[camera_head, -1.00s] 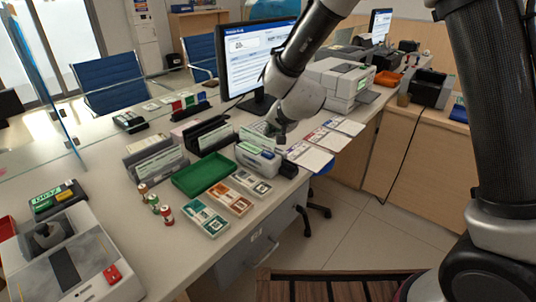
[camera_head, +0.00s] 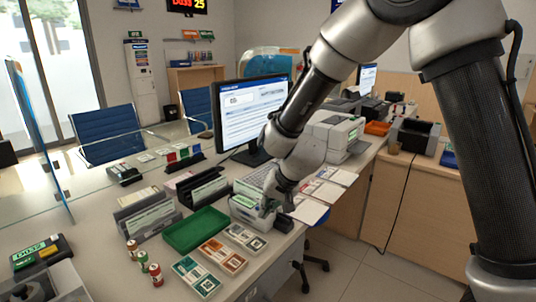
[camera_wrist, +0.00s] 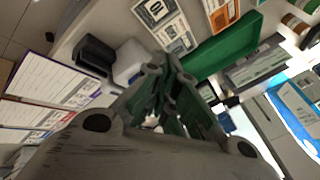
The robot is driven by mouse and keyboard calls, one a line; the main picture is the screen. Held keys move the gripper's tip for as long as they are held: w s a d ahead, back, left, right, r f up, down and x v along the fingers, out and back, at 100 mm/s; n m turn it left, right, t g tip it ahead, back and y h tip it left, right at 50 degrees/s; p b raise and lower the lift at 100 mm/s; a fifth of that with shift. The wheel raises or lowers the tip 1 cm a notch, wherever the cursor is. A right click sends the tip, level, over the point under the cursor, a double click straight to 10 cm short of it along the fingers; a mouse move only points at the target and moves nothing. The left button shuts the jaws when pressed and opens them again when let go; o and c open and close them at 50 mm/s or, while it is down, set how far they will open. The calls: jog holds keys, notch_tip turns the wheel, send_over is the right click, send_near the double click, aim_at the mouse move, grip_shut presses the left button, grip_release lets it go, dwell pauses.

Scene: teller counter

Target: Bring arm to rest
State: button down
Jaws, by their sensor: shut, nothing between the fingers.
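My arm reaches in from the upper right in the head view, and my gripper (camera_head: 270,207) hangs over the counter by a small white device (camera_head: 243,212). In the wrist view my gripper (camera_wrist: 165,80) has its fingers together with nothing between them. The white device (camera_wrist: 130,60) with its black block (camera_wrist: 95,52) lies beyond the fingertips there. Whether the fingers touch the device cannot be told.
A green tray (camera_head: 196,230), banknote bundles (camera_head: 222,255), coin rolls (camera_head: 143,260) and a card rack (camera_head: 203,190) stand left of my gripper. A monitor (camera_head: 252,115) stands behind. Paper forms (camera_head: 322,191) lie to the right.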

jog(key=s+d+r+h, duration=0.1)
jog(key=s+d+r, duration=0.5)
jog(key=d, duration=0.6)
jog(key=s+d+r+h, duration=0.2)
jog(key=s+d+r, duration=0.5)
jog(key=s+d, duration=0.3)
jog(key=s+d+r+h, duration=0.1)
jog(key=s+d+r, duration=0.6)
jog(key=d, duration=0.8)
jog(key=shift+s+d+h, duration=0.3)
jog(key=shift+s+d, duration=0.05)
jog(key=shift+s, duration=0.25)
